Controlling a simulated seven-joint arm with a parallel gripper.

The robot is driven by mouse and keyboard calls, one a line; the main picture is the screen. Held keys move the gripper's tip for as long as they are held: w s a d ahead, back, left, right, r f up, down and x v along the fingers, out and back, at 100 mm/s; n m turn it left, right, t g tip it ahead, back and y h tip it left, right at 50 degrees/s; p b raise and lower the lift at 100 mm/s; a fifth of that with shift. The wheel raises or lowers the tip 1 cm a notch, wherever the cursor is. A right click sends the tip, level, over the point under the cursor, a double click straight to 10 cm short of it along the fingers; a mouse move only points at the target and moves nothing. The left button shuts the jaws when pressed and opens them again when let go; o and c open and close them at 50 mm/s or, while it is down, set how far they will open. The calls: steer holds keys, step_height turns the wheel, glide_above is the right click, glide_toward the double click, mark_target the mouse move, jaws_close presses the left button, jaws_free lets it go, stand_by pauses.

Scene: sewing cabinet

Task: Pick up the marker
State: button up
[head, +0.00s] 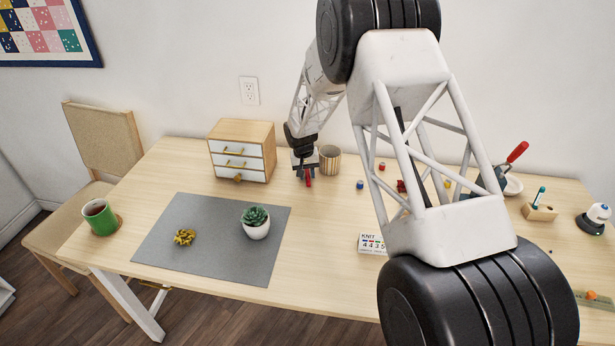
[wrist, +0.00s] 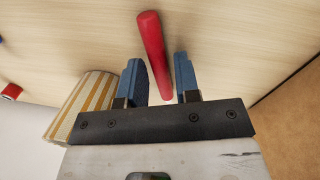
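The red marker (wrist: 152,50) shows in the wrist view as a long red cylinder, with its near end between my two fingers. In the head view it is a small red shape (head: 308,178) just below my gripper (head: 304,163). My gripper (wrist: 160,80) is open, with blue fingers on either side of the marker. A gap shows between the marker and each finger. How high the fingers are over the table cannot be told exactly.
A striped cup (head: 330,158) stands close beside my gripper and shows in the wrist view (wrist: 80,105). A small drawer box (head: 242,152) is left of my gripper. A grey mat (head: 205,245) with a potted plant (head: 255,222) lies in front. Small spools (head: 360,184) lie to the right.

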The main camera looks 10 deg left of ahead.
mark_target(309, 175)
stand_by(0.5)
jaws_close()
steer(key=shift+r, duration=0.1)
steer(key=shift+r, duration=0.7)
step_height(309, 175, up, 2)
steer(key=shift+r, duration=0.15)
steer(key=s+d, duration=0.2)
steer(key=s, duration=0.3)
steer(key=s+d, duration=0.2)
steer(key=s, duration=0.3)
steer(key=s+d+r, duration=0.1)
steer(key=s+d, duration=0.1)
steer(key=s, duration=0.3)
